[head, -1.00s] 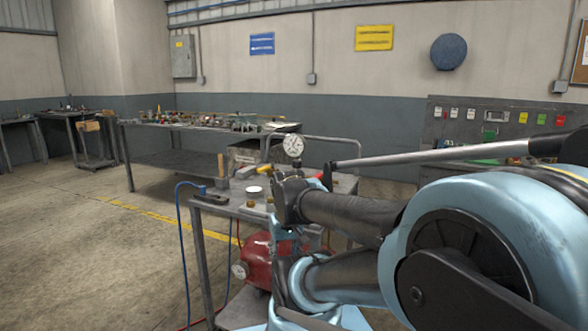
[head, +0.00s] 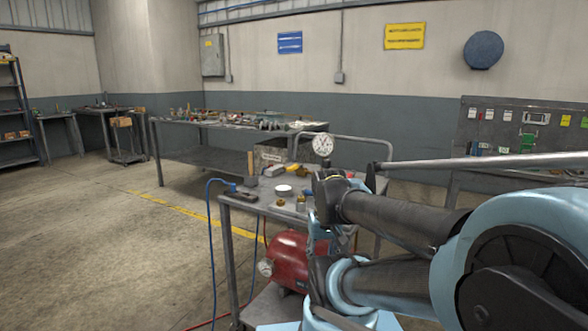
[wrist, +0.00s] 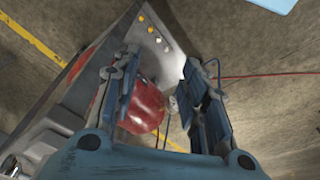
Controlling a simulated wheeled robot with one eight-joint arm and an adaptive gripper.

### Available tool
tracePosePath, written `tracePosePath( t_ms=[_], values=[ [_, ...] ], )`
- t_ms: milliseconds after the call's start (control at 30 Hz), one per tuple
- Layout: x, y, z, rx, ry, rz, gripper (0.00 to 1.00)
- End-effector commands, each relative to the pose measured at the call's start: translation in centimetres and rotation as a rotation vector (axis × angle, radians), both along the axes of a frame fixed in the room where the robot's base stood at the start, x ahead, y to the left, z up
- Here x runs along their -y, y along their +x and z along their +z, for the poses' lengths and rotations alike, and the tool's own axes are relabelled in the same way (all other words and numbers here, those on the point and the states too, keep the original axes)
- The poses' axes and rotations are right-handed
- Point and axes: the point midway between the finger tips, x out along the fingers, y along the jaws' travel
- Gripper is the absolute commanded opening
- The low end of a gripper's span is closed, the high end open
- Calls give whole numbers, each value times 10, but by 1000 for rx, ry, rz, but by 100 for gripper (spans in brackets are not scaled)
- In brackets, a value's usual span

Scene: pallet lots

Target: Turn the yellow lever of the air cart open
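The air cart (head: 243,204) stands at the middle of the head view, with a grey top, a dial gauge (head: 323,144) and a red tank (head: 288,258) below. A small yellow piece (head: 292,168) shows at the back of its top; I cannot tell whether it is the lever. My arm covers the cart's right part. In the wrist view my gripper (wrist: 155,88) is open, its fingers apart. The red tank (wrist: 145,105) shows between and beyond them, with nothing visibly held. The cart's top (wrist: 100,50) lies to the left.
A blue hose (head: 211,245) hangs at the cart's left side. A white round lid (head: 283,190) and brass fittings (head: 301,203) sit on the cart top. A cluttered workbench (head: 205,128) stands behind. The floor to the left (head: 110,250) is clear.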

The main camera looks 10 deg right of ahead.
Motion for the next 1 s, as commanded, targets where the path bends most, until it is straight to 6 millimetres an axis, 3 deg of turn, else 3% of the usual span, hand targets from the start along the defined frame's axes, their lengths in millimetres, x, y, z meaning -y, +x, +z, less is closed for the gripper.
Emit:
tracePosePath(
  t_ms=[67,267,600,1000],
  values=[
    [0,-6,8,9,1,-4,40],
    [1,24,49,-4,9,-47,40],
    [-1,101,136,-35,28,-161,40],
    [-3,208,220,-74,46,-300,40]
  ],
)
